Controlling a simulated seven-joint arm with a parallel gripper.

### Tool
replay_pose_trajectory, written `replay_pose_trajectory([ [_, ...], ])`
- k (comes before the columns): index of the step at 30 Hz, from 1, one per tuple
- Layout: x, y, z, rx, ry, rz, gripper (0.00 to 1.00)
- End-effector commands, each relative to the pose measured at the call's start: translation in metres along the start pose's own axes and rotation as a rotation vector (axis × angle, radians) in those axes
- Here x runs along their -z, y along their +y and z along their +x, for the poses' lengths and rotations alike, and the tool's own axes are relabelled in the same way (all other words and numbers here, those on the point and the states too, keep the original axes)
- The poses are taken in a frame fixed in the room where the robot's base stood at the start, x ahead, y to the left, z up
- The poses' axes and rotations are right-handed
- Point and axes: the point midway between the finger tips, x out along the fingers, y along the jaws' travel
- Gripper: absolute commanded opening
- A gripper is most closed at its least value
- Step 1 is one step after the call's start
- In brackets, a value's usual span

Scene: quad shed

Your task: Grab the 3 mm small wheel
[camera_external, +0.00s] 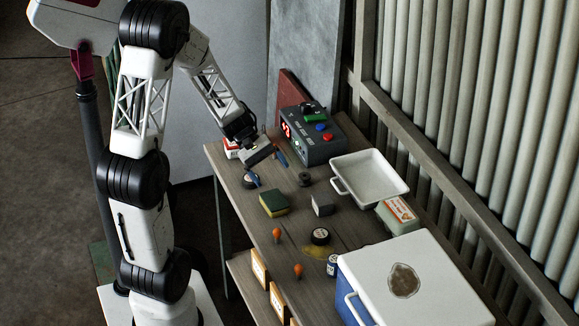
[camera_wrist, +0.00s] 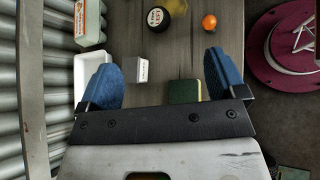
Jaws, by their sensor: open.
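A small dark, round, wheel-like piece (camera_external: 305,179) lies on the table in the external view; no size marking on it can be read. A larger black disc with a pale label (camera_external: 320,236) lies nearer the camera, and it also shows at the top of the wrist view (camera_wrist: 158,18). I cannot tell for certain which is the 3 mm wheel. My gripper (camera_external: 267,169) is above the far left part of the table, left of the small dark piece. In the wrist view its blue fingers (camera_wrist: 158,76) are wide apart with nothing between them; the small dark piece is not visible there.
A green sponge (camera_external: 274,203) and grey block (camera_external: 322,205) lie nearby. A control box (camera_external: 312,140) stands behind, a white tray (camera_external: 347,190) to the right. Orange bulbs (camera_external: 277,234) and a large cooler (camera_external: 440,275) are nearer the camera. Bare wood lies between the small items.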

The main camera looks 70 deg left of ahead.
Motion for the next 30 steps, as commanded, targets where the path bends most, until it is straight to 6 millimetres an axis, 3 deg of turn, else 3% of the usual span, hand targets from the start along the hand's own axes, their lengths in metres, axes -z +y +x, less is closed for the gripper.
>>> replay_pose_trajectory([
  [11, 0.087, -0.017, -0.04, -0.272, -0.033, -0.302, 0.9],
  [21, 0.164, -0.05, -0.081, -0.522, -0.039, -0.583, 0.9],
  [30, 0.206, -0.076, -0.106, -0.668, -0.047, -0.74, 0.9],
])
